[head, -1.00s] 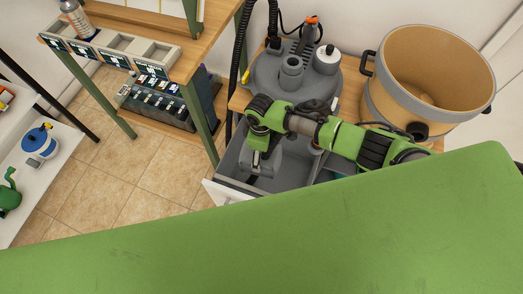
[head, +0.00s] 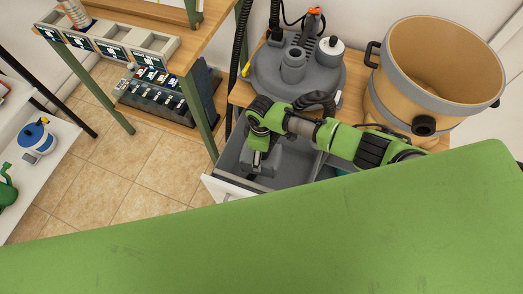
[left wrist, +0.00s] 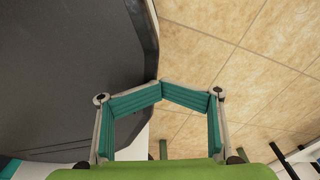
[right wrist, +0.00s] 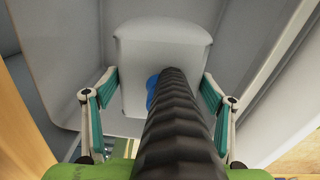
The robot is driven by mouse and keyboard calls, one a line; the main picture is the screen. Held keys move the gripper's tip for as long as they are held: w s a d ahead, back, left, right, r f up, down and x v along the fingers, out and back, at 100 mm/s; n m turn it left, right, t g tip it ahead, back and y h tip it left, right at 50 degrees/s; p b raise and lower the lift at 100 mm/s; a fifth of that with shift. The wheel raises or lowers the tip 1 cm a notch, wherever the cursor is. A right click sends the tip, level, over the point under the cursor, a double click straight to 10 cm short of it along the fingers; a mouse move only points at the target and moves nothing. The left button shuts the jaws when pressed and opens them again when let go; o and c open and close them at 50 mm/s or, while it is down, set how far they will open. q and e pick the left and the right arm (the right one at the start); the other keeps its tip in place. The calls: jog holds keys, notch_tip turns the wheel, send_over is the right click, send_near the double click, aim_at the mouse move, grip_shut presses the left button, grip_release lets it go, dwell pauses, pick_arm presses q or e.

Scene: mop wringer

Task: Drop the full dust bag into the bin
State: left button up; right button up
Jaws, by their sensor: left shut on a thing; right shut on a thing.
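A grey block-like thing, which looks like the dust bag (right wrist: 163,48), has a blue patch partly hidden by a black corrugated hose. My right gripper (right wrist: 158,95) is shut on it, one finger at each side. In the head view, my right gripper (head: 262,160) and the grey bag (head: 291,160) are inside an open grey drawer (head: 228,182) with a white front. My left gripper shows only in the left wrist view (left wrist: 162,82), its fingertips together at the edge of a dark grey panel (left wrist: 70,70). I cannot tell whether this panel is the bin.
An open tan drum (head: 440,55) with a grey rim stands at the right. A round grey vacuum head (head: 265,85) lies beside it on the wooden bench. A wooden shelf unit (head: 185,50) is at upper left, with clear tiled floor (head: 125,165) below. My green body fills the foreground.

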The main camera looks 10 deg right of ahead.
pick_arm(q)
jog(key=shift+s+d+f, duration=0.1)
jog(key=shift+f+b, duration=1.2)
jog(key=shift+b, duration=0.1)
pick_arm(e)
jog(key=shift+f, duration=1.75)
pick_arm(q)
jog(key=shift+c, duration=0.4)
pick_arm(e)
jog(key=shift+f, duration=0.2)
pick_arm(q)
jog(key=shift+f, duration=0.1)
pick_arm(e)
jog(key=shift+f, duration=0.15)
